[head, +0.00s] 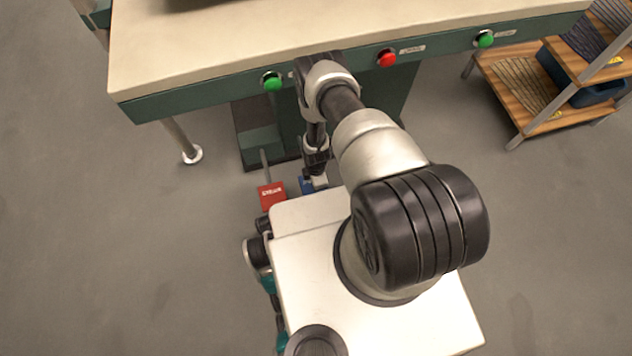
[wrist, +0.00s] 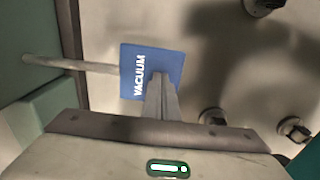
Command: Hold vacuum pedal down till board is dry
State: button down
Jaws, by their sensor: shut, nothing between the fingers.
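The blue vacuum pedal (wrist: 135,82) shows in the wrist view with white lettering reading VACUUM, on an arm running to the left. In the head view the blue pedal (head: 306,186) is mostly hidden by my gripper and arm. My gripper (wrist: 159,78) is shut and empty, its fingertips over the pedal's right part. I cannot tell for sure whether they touch or press it. In the head view my gripper (head: 318,181) points down beside the machine's base. The pale board (head: 330,30) is at the top, with a dark patch cut off by the picture edge.
A red pedal (head: 271,195) with white lettering sits left of the blue one. The front rail carries a green button (head: 272,82), a red button (head: 387,58) and another green button (head: 485,39). A wooden shelf rack (head: 520,85) stands right. The floor on the left is clear.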

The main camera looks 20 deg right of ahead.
jog(key=shift+f, duration=0.1)
jog(key=shift+s+f, duration=0.2)
jog(key=shift+f, duration=1.1)
jog(key=shift+s+f, duration=0.2)
jog(key=shift+f, duration=1.05)
jog(key=shift+r, duration=0.1)
dwell(1.7)
